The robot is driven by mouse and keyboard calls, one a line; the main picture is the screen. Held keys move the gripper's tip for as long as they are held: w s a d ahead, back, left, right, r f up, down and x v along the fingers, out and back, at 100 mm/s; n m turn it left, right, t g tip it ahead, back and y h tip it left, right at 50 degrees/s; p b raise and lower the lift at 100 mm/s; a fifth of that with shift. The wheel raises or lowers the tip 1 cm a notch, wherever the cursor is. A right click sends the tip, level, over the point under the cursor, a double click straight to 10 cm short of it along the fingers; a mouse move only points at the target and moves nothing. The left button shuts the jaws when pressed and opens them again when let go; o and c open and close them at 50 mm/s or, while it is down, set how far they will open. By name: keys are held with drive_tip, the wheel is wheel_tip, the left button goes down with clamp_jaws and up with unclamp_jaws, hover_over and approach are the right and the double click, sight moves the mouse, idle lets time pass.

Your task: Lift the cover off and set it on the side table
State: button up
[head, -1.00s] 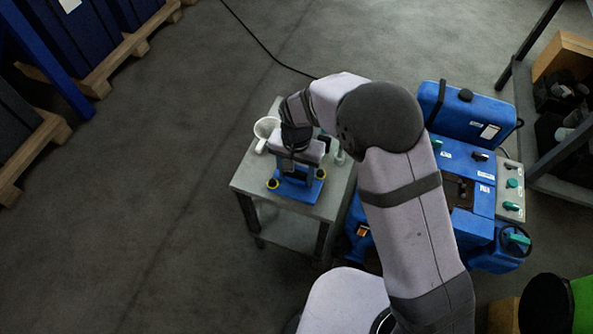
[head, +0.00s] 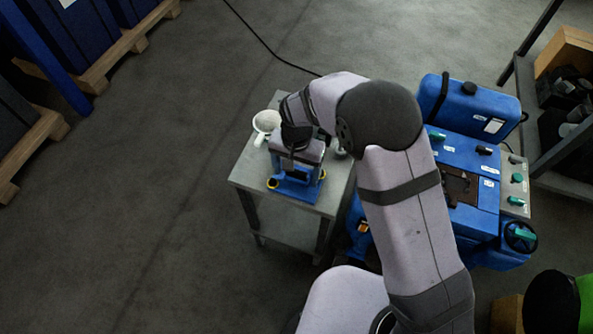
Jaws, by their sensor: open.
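The blue cover (head: 299,190) with yellow round corner pieces sits flat on the grey side table (head: 251,172). My gripper (head: 292,165) is directly above the cover, pointing down, with its jaws open; my wrist hides part of the cover and the fingertips are hard to make out. I cannot tell whether the fingers touch the cover. The blue diesel engine (head: 462,150) stands to the right, with a dark brown opening (head: 457,187) in its top, partly behind my arm.
A shelf with boxes (head: 562,100) is at the far right, pallets (head: 92,82) at the upper left. A dark cable (head: 268,48) lies on the floor. The left floor is free.

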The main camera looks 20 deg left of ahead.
drive_tip(key=shift+r+b, duration=0.3)
drive_tip(key=shift+r, duration=3.4)
drive_tip(key=n, duration=0.2)
drive_tip(key=shift+w+a+f+n, duration=0.1)
drive_tip(key=shift+w+a+n, duration=0.1)
drive_tip(key=shift+n, duration=0.2)
drive_tip(key=s+d+f+n, duration=0.1)
drive_tip(key=s+d, duration=0.1)
drive_tip(key=s+d+f+n, duration=0.1)
drive_tip(key=s+f, duration=0.1)
drive_tip(key=s+d+f+n+g+h, duration=0.1)
drive_tip(key=s+d, duration=0.1)
drive_tip(key=shift+d+f+n, duration=0.2)
drive_tip(key=shift+d+n, duration=0.15)
drive_tip(key=shift+n, duration=0.05)
drive_tip(key=s+d+r+m+p, duration=0.1)
drive_tip(key=s+d+r+p, duration=0.25)
drive_tip(key=d+r, duration=0.45)
drive_tip(key=s+d+r+m+p, duration=0.25)
drive_tip(key=s+d, duration=0.25)
drive_tip(key=d, duration=0.7)
drive_tip(key=w+d+r+m+t+y+p, duration=0.1)
drive_tip(key=w+d+r+m+p, duration=0.2)
drive_tip(key=d+r, duration=0.3)
drive_tip(key=shift+d+r+p, duration=0.15)
drive_tip(key=shift+r+p, duration=0.4)
drive_tip(key=shift+r, duration=0.5)
